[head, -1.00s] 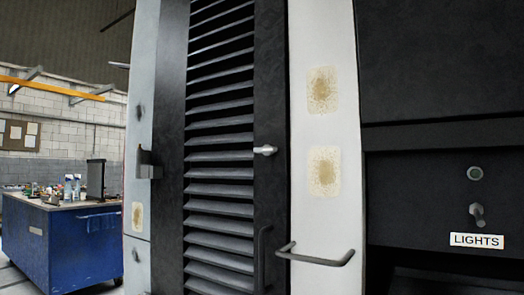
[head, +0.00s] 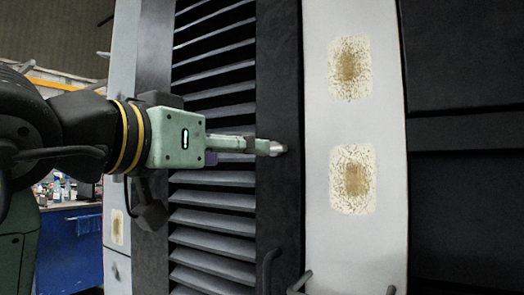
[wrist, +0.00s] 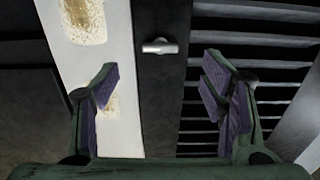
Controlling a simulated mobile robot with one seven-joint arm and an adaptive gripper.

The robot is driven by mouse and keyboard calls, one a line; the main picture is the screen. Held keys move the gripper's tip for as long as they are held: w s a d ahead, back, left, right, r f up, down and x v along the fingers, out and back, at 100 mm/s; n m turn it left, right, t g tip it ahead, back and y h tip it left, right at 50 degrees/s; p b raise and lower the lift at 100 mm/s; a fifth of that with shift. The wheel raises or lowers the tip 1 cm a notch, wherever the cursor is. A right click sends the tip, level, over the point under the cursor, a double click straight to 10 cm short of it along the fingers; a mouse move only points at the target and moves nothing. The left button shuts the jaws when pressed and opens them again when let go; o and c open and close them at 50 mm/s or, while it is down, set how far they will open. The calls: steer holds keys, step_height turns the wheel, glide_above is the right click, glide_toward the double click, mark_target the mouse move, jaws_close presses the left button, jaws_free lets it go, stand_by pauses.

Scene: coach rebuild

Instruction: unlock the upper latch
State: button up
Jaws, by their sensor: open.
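The upper latch is a small silvery handle (head: 273,148) on the dark door edge strip, to the right of the louvers. It lies about level. In the wrist view the latch (wrist: 160,46) shows ahead of my gripper, between the lines of the two fingers. My gripper (wrist: 160,76) is open and empty, with a wide gap between its purple-padded fingers. In the head view my gripper (head: 248,145) reaches in from the left at the latch's height. Its fingers overlap the latch's left end there, so contact is hard to tell.
The louvered dark door (head: 215,190) lies behind my gripper. A white pillar (head: 355,125) with two worn patches stands right of the latch. A dark vertical grab handle (head: 268,268) and a grey rail (head: 300,283) are below. A blue workbench (head: 72,245) stands far left.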

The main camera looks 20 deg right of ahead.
mark_target(273, 149)
steer(key=p+x, duration=0.1)
steer(key=x, duration=0.9)
steer(key=shift+p, duration=0.3)
steer(key=shift+w, duration=0.1)
steer(key=c, duration=1.1)
steer(key=shift+c, duration=0.2)
steer(key=shift+r+m, duration=0.1)
steer(key=shift+m, duration=0.3)
steer(key=m+p, duration=0.3)
steer(key=m, duration=0.5)
steer(key=m+p, duration=0.3)
steer(key=m, duration=0.6)
steer(key=shift+w+a+r, duration=0.15)
steer(key=shift+w+r, duration=0.05)
